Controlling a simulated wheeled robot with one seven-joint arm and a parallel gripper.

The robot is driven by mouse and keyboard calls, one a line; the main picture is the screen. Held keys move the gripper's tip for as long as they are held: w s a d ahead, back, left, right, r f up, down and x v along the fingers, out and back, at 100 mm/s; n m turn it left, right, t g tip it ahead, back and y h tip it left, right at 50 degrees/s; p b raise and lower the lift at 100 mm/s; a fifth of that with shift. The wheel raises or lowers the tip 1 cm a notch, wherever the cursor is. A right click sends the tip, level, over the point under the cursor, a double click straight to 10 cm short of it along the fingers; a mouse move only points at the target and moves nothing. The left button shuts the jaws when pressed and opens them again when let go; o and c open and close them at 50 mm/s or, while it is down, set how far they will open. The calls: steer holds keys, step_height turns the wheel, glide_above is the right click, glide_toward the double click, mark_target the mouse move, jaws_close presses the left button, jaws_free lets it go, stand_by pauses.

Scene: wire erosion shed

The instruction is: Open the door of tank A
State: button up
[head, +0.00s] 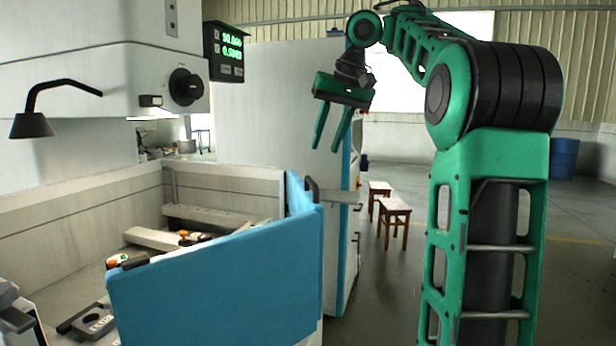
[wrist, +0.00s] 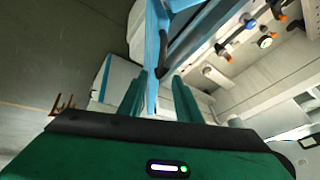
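The tank (head: 215,178) is a pale open-topped basin at the left of the head view. A blue upright panel (head: 215,275) closes its near side, and a narrower blue panel (head: 296,195) meets it at the right corner. A dark bent handle (head: 312,188) stands by that corner. No letter A is readable. My gripper (head: 327,148) is open and empty, above and beyond the handle, with its fingers pointing down. In the wrist view, my gripper (wrist: 158,92) shows its fingers apart, with a blue panel edge (wrist: 153,60) seen between them; contact cannot be told.
Clamps and small parts lie inside the tank. A black lamp (head: 32,124) and a control head with a dark knob (head: 186,87) overhang it. A tall pale cabinet (head: 275,100) stands behind my gripper. Wooden stools (head: 394,210) stand to the right, with open floor around them.

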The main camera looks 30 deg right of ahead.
mark_target(311, 180)
steer(key=shift+w+a, duration=0.1)
steer(key=shift+a, duration=0.15)
steer(key=shift+x, duration=5.2)
steer(key=shift+c, duration=0.7)
jaws_close()
steer(key=shift+a, duration=0.15)
